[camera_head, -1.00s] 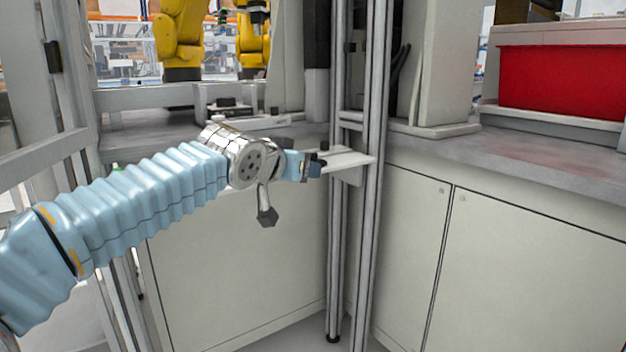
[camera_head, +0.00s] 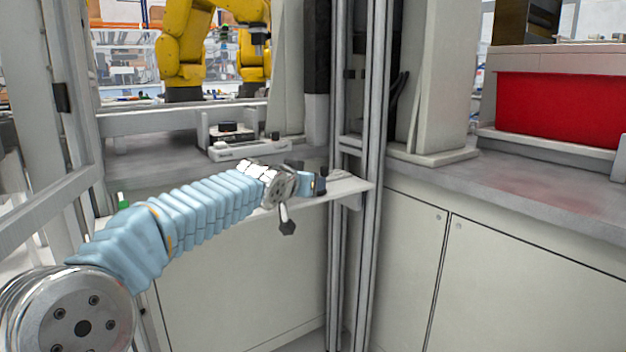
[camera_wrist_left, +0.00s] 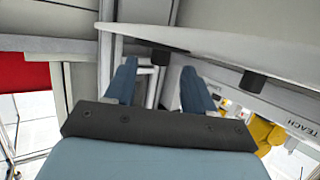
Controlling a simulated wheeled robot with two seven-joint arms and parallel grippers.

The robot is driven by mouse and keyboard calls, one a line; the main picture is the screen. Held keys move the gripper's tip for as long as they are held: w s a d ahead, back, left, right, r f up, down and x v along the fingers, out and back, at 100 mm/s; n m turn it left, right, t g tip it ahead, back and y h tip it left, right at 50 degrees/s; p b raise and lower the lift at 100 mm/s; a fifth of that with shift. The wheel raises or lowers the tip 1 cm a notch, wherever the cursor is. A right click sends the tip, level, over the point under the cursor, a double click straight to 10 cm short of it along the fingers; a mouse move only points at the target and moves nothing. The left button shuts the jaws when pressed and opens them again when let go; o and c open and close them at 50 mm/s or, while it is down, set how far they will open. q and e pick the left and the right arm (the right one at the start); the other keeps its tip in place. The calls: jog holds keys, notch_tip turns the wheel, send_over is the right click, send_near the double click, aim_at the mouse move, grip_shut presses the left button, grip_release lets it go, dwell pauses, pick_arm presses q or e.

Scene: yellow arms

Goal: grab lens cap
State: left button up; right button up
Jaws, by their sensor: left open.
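Two small dark cap-like pieces sit along the edge of a white shelf (camera_head: 347,186). I cannot tell for sure which is the lens cap. In the left wrist view, one dark piece (camera_wrist_left: 160,57) shows between the fingertips, and the other dark piece (camera_wrist_left: 253,81) is to the right, outside the fingers. My left gripper (camera_head: 313,184) is at the shelf's left part in the head view. It also shows in the left wrist view (camera_wrist_left: 157,70), with blue fingers open and apart. Contact with the near piece cannot be seen. My right gripper is out of view.
Grey metal posts (camera_head: 375,120) stand right beside the shelf. A white device with a black knob (camera_head: 235,138) is on the bench behind my left wrist. A red bin (camera_head: 555,108) is on the right counter (camera_head: 545,180). A yellow robot arm (camera_head: 190,50) stands at the back.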

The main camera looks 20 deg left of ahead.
pick_arm(q)
jog(key=shift+w+f, duration=0.3)
jog(key=shift+w, duration=0.35)
grip_shut()
jog(key=shift+r, duration=0.1)
